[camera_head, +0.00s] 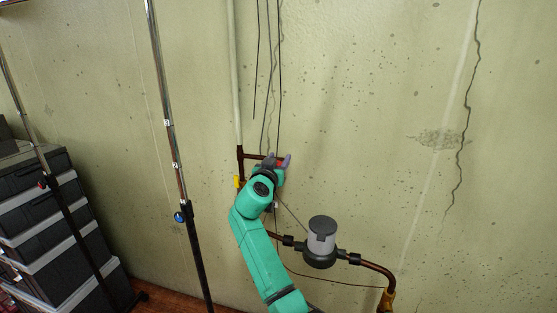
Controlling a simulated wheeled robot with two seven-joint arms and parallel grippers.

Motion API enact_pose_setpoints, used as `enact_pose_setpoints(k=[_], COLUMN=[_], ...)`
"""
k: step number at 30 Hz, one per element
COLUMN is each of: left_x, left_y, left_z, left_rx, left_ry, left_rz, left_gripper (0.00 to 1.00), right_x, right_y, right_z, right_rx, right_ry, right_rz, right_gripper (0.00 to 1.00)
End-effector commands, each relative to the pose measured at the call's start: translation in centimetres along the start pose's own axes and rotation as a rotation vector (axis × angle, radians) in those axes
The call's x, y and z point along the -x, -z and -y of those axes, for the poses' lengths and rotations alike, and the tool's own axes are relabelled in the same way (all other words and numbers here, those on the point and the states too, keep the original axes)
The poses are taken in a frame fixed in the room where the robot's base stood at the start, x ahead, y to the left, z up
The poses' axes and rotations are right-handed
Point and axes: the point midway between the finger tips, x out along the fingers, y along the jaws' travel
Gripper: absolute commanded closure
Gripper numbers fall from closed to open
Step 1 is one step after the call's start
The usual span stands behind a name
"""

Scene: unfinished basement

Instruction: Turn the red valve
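My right arm, teal, reaches up from the bottom of the head view to the pipework on the wall. Its gripper (278,161) is at the upper copper pipe, with grey fingertips a little apart. A small reddish patch (279,162) shows between the fingertips. It may be part of the red valve, but the gripper and wrist hide most of that spot. I cannot tell whether the fingers touch it or hold it. My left gripper is out of view.
A grey water meter (321,238) sits on the lower pipe, right of my arm. A yellow handle (238,182) is on the pipe at left. A metal stand (170,145) and stacked dark bins (50,225) are further left.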

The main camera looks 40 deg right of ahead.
Motion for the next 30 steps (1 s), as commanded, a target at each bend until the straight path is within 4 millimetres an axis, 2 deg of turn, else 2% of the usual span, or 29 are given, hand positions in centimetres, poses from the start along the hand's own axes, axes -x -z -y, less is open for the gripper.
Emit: enact_pose_setpoints(k=[10, 17, 30], left_x=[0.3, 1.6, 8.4], left_y=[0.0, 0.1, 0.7], left_z=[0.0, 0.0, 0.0], left_rx=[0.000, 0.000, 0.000], left_ry=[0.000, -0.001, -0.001], left_rz=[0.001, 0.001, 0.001], left_gripper=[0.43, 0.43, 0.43], right_x=[0.0, 0.1, 0.4], right_y=[0.0, 0.3, 0.9], right_z=[0.1, 0.5, 1.3], right_rx=[0.001, 0.000, 0.008], right_ry=[0.042, 0.169, 0.508], right_rz=[0.001, 0.000, 0.001], right_gripper=[1.00, 1.00, 1.00])
